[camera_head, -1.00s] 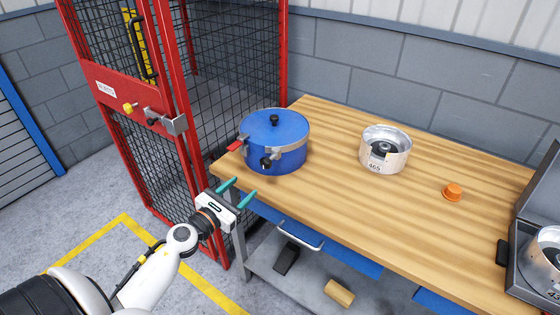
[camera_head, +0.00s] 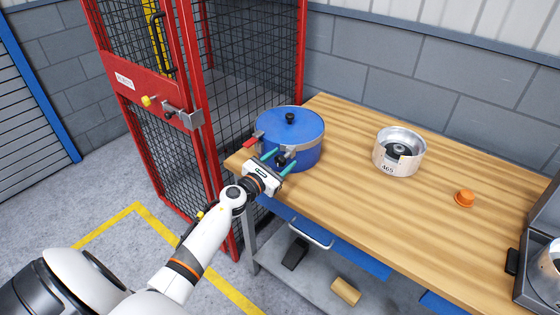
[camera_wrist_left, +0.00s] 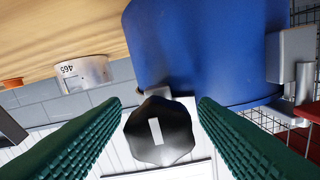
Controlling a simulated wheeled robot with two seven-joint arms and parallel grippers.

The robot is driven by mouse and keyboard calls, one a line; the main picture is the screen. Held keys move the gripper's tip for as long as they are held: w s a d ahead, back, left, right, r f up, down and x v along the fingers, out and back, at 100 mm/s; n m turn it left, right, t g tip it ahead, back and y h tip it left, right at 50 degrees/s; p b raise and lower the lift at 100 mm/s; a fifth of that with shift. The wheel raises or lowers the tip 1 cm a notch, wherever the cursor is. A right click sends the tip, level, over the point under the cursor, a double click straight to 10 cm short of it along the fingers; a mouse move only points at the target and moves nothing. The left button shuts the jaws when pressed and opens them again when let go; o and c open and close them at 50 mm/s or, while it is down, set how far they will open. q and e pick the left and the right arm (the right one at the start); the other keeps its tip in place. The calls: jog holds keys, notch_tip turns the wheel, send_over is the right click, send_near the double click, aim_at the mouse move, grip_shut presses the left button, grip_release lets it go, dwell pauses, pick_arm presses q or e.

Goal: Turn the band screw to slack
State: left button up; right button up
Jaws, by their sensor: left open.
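A blue drum (camera_head: 303,142) with a blue lid and a grey metal band stands at the left end of the wooden bench. The band screw has a black lobed knob (camera_wrist_left: 158,132) with a white bar mark, on the drum's front side. A red lever (camera_head: 252,140) sits on the band at the left. My left gripper (camera_head: 279,157) is open, its green fingers pointing at the drum. In the left wrist view the knob lies between the two fingers, with a gap on each side. My right gripper is in neither view.
A metal canister marked 465 (camera_head: 399,152) and an orange cap (camera_head: 464,198) stand on the bench (camera_head: 360,200). A grey case is at the right edge. A red mesh cage (camera_head: 190,120) rises just left of the drum.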

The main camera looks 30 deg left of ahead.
pick_arm(q)
jog(key=c, duration=1)
